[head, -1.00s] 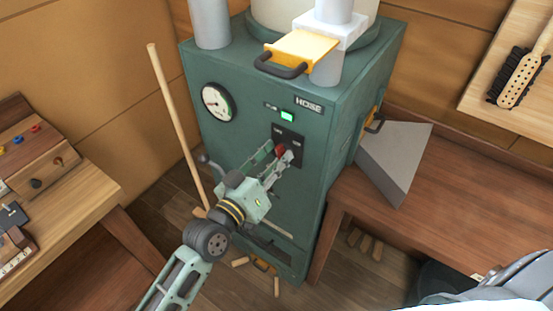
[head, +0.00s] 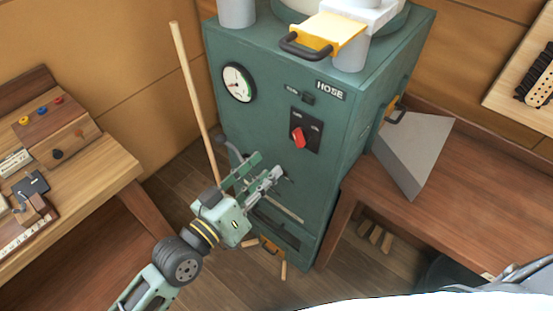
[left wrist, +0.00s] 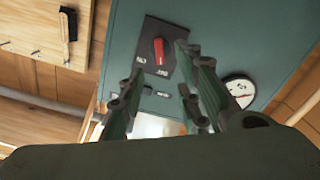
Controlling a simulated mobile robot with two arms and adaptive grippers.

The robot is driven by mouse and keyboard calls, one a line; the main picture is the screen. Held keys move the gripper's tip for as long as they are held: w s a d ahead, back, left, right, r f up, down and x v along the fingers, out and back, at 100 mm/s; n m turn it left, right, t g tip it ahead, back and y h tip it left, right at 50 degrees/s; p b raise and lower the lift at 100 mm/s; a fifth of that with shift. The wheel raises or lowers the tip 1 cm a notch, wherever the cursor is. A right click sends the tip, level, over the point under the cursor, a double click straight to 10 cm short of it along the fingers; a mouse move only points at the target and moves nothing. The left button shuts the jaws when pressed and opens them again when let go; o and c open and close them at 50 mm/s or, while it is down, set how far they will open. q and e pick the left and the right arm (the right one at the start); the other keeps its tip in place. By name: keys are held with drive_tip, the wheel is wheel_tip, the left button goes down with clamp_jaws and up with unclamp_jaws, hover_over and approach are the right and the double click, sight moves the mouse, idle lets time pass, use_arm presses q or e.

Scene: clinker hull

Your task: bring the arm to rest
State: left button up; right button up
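My left gripper (head: 265,168) is open and empty in front of the green machine (head: 270,110), below and left of its red switch knob (head: 297,137). The knob sits on a black plate (head: 314,127), and the fingers are apart from it. In the left wrist view the two fingers (left wrist: 157,90) are spread, with the red knob (left wrist: 159,50) beyond them and between their tips. The small lamp (head: 308,98) beside the HOSE label is dark. My right gripper is not in view.
A wooden pole (head: 195,100) leans left of the machine. A wooden bench (head: 75,170) with small controls stands at the left. A brown bench (head: 450,190) with a grey hopper-shaped piece (head: 415,150) stands at the right. Wood pieces lie on the floor.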

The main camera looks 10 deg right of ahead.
use_arm(q)
drive_tip(key=shift+s+a, duration=0.35)
drive_tip(key=shift+a, duration=0.05)
drive_tip(key=w+a+f+n+y, duration=0.1)
drive_tip(key=w+a+f+y, duration=0.2)
drive_tip(key=f, duration=0.6)
drive_tip(key=w+a+f+n+y, duration=0.1)
drive_tip(key=w+a+f+y, duration=0.1)
drive_tip(key=a+f, duration=0.5)
drive_tip(key=s+a+f+g+y, duration=0.1)
drive_tip(key=s+a+f+y, duration=0.15)
drive_tip(key=f, duration=0.65)
drive_tip(key=s+a+f+g+y, duration=0.15)
drive_tip(key=a+f, duration=0.25)
drive_tip(key=f, duration=0.6)
drive_tip(key=s+a+f+n+g+y, duration=0.1)
drive_tip(key=s+a+f+g+y, duration=0.1)
drive_tip(key=s+a+f, duration=0.45)
drive_tip(key=s+a+f+g+y, duration=0.1)
drive_tip(key=s+a+f+y, duration=0.15)
drive_tip(key=s+f, duration=0.75)
drive_tip(key=s+a+f+g, duration=0.2)
drive_tip(key=s+f, duration=0.1)
drive_tip(key=s, duration=0.7)
drive_tip(key=s+a+f+g, duration=0.1)
drive_tip(key=s+f+g, duration=0.1)
drive_tip(key=s, duration=0.8)
drive_tip(key=shift+a+f+y, duration=0.35)
drive_tip(key=shift+f, duration=0.35)
